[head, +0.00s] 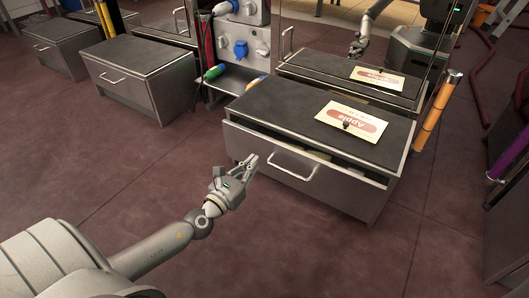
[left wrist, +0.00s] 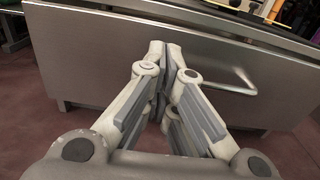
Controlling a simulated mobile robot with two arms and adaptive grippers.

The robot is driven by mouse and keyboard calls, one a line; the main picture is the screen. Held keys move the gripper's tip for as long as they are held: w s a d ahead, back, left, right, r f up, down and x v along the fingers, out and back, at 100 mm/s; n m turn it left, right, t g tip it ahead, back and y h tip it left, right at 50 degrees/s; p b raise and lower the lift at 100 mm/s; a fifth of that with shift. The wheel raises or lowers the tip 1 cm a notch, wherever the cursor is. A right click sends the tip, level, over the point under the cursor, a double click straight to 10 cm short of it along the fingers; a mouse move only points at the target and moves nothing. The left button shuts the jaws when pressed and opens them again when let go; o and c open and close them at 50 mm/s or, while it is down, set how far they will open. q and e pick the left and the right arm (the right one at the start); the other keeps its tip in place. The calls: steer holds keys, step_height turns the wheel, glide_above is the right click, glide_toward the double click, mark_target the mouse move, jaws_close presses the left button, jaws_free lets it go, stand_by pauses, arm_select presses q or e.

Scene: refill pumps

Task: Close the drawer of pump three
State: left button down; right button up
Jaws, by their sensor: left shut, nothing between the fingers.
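A grey metal drawer (head: 342,192) in the dark-topped cabinet (head: 275,108) stands partly pulled out, with a dark gap showing along its top edge. Its bar handle (head: 295,164) is on the front. In the left wrist view the drawer front (left wrist: 85,62) fills most of the background, with the handle (left wrist: 240,85) to the right of the fingers. My left gripper (head: 254,164) is shut and empty, just left of the handle and close to the drawer front; I cannot tell whether it touches. In the left wrist view its fingertips (left wrist: 178,58) meet. My right gripper is not in view.
A card reading "Apple" (head: 352,124) lies on the cabinet top. Other cabinets (head: 135,78) stand to the left. A grey panel with blue sockets (head: 240,48) stands behind. The floor (head: 130,170) in front is clear.

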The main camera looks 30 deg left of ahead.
mark_target(269, 146)
arm_select(q)
steer(key=shift+w+d, duration=0.1)
steer(key=shift+w, duration=3.5)
